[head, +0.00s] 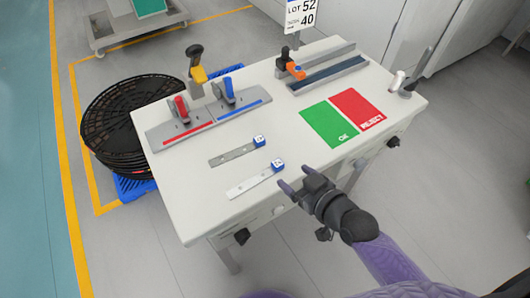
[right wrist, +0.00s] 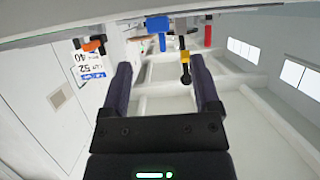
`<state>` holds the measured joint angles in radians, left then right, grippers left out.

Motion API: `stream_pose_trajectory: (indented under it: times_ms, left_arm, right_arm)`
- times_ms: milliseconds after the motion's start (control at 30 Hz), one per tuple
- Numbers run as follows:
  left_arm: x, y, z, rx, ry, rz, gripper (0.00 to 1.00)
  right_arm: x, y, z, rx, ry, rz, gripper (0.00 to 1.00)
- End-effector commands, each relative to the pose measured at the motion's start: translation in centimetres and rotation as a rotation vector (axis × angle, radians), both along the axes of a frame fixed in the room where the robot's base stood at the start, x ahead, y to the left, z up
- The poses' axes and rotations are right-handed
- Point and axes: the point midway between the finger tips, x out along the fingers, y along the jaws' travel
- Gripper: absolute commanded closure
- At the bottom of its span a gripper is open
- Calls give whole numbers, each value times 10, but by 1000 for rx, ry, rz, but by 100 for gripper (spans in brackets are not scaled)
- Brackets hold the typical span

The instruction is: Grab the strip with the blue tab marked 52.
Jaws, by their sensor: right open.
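Two flat metal strips with blue-and-white tabs lie on the white table in the head view. The farther, greyer strip (head: 232,154) has its tab (head: 259,141) at its right end. The nearer, paler strip (head: 250,183) has its tab (head: 278,165) at its right end. The tab markings are too small to read. My right gripper (head: 295,178) is open and empty at the table's front edge, just right of the nearer tab. Its two fingers (right wrist: 160,68) show apart in the right wrist view with nothing between them. My left gripper is not in view.
The table (head: 200,212) bears red and blue clamps (head: 181,110) on a plate, an orange-handled clamp (head: 290,65), a green OK mat (head: 328,121) and a red REJECT mat (head: 357,106). A lot sign (head: 301,14) reads 52 and 40. Black round trays (head: 125,115) stand left.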

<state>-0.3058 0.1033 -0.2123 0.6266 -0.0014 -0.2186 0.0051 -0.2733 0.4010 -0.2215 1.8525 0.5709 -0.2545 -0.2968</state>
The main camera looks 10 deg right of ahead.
Motion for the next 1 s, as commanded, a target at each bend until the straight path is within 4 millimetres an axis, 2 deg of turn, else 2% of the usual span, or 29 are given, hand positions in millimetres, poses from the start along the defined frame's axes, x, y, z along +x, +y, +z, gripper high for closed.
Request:
stream_pose_trajectory:
  times_ms: [33, 400, 667, 1000]
  left_arm:
    - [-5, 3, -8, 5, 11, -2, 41]
    - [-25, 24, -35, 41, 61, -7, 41]
    - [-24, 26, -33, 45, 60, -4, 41]
    - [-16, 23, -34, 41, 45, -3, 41]
  right_arm:
    - [9, 3, -8, 4, -1, -2, 21]
    - [65, 22, -32, 1, 3, -2, 21]
    - [69, 24, -31, -1, 3, -1, 21]
    - [69, 24, -31, -1, 3, -1, 93]
